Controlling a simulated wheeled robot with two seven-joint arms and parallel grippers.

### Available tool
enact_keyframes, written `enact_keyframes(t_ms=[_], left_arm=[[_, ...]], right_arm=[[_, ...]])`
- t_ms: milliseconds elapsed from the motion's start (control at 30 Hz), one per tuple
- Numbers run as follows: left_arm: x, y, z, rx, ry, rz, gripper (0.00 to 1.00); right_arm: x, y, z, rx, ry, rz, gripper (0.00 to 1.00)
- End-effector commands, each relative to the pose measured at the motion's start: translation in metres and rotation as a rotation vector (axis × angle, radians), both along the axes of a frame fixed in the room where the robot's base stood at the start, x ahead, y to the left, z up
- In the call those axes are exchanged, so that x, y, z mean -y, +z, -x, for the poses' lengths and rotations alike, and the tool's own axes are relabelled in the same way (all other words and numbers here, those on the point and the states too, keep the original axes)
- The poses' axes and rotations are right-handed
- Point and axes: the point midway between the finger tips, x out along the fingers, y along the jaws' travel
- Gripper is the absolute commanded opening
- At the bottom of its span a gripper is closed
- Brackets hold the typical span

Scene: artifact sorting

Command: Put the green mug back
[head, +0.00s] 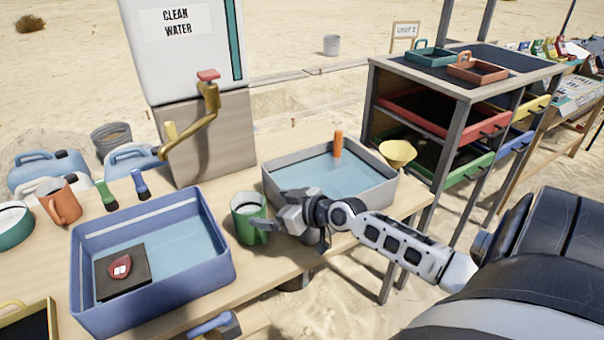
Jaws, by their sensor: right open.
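The green mug (246,212) stands upright on the wooden table, between the blue basin and the grey basin. My right gripper (269,211) is open at the right side of the mug. One finger reaches across the mug's lower right side; whether it touches the mug or its handle I cannot tell. The gripper hides part of the mug's right side. My left gripper is not in view.
A blue basin (84,290) with water and a dark tile stands at left, a grey water basin (378,196) behind my right gripper. A water dispenser (205,115) rises behind. An orange mug (62,203) and brushes stand at left. A drawer rack (462,110) stands at right.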

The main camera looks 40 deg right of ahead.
Motion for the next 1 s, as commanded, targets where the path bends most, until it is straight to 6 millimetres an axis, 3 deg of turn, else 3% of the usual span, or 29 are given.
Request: enact_keyframes(t_ms=[200, 400, 633, 1000], left_arm=[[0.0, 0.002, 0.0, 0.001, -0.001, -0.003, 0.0], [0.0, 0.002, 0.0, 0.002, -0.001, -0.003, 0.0], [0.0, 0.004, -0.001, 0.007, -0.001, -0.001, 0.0], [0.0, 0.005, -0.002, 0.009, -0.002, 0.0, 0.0]], right_arm=[[0.009, 0.018, 0.045, -0.004, 0.003, 0.002, 0.95], [0.015, 0.029, 0.071, -0.003, 0.001, -0.001, 0.95], [0.017, 0.036, 0.082, 0.001, 0.001, -0.001, 0.95], [0.018, 0.036, 0.082, 0.002, 0.001, -0.002, 0.95]])
